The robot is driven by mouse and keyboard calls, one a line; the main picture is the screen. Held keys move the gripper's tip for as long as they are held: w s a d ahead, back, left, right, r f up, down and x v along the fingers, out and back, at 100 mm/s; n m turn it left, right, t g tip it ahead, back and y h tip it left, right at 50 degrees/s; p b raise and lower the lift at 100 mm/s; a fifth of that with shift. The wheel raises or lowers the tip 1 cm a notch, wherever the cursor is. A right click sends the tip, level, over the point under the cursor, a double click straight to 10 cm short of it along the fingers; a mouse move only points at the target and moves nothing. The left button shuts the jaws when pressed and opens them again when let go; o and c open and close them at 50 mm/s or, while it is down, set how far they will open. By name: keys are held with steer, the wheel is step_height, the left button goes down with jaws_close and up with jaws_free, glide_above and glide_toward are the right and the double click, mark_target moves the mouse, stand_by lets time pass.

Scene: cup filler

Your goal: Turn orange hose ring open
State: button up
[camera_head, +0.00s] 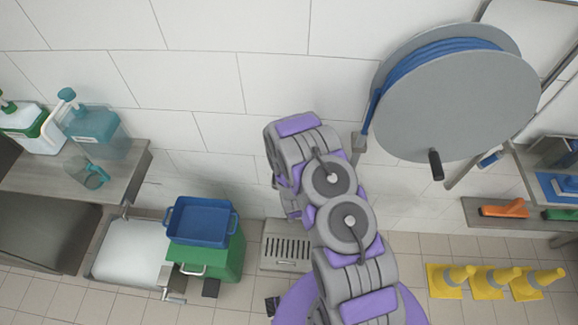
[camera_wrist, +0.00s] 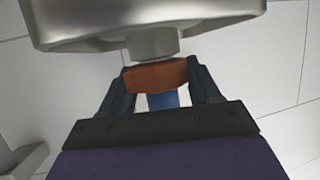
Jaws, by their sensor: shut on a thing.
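The orange hose ring (camera_wrist: 158,76) sits just below a grey metal fitting (camera_wrist: 153,43) in the wrist view. My gripper (camera_wrist: 159,84) is shut on the ring, with one dark finger on each side of it. A short piece of blue hose (camera_wrist: 163,100) shows below the ring, between the fingers. In the head view my arm hides the gripper and the ring. Whether the ring is turned open or closed cannot be told.
A grey hose reel (camera_head: 455,105) with blue hose hangs on the white tiled wall, right of my arm. A blue tray (camera_head: 200,222) on a green box (camera_head: 222,258), a shelf with bottles (camera_head: 115,165) at left, and yellow cones (camera_head: 490,282) at lower right stand around.

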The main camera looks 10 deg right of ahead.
stand_by(0.6)
steer(key=o, duration=1)
steer(key=shift+c, duration=0.2)
steer(key=shift+s+r, duration=0.1)
